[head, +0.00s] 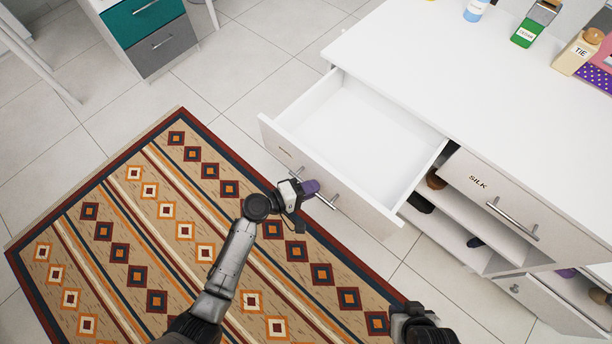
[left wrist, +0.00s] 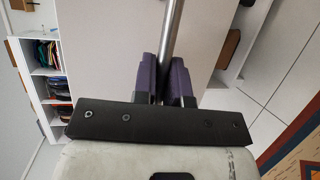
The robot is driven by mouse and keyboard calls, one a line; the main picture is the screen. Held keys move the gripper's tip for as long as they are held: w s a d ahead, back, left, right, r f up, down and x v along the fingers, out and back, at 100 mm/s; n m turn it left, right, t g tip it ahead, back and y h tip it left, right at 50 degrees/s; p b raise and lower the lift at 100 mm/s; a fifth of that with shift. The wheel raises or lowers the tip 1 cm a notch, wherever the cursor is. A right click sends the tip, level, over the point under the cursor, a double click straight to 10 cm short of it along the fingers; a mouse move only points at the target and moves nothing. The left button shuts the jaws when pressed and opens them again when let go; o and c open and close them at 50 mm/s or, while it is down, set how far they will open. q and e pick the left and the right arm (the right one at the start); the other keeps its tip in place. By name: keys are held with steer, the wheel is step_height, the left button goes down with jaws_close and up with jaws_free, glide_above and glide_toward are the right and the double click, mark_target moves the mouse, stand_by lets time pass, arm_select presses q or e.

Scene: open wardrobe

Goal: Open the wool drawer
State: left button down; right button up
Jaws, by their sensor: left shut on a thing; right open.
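A white drawer (head: 350,135) stands pulled well out of the white dresser and looks empty inside. The lettering on its front is too oblique to read, so I cannot confirm that it says wool. My left gripper (head: 312,188) is shut on the metal bar handle (head: 328,201) of this drawer. In the left wrist view, the purple finger pads of my left gripper (left wrist: 168,82) close on both sides of the bar handle (left wrist: 171,35). Part of my right arm shows at the bottom of the head view, but its jaws do not.
The silk drawer (head: 470,184) to the right is slightly out, above open shelves (head: 460,228) with dark items. Bottles and boxes, including a green cedar box (head: 526,30), stand on the dresser top (head: 430,60). A patterned rug (head: 130,235) covers the floor in front.

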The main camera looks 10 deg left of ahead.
arm_select(q)
steer(key=shift+s+a, duration=0.1)
steer(key=shift+s, duration=0.05)
steer(key=c, duration=1.2)
jaws_free()
steer(key=p+v, duration=0.2)
steer(key=v, duration=1.1)
steer(key=shift+s+a+r+p, duration=0.1)
steer(key=shift+s+a+p, duration=0.2)
steer(key=shift+p, duration=0.1)
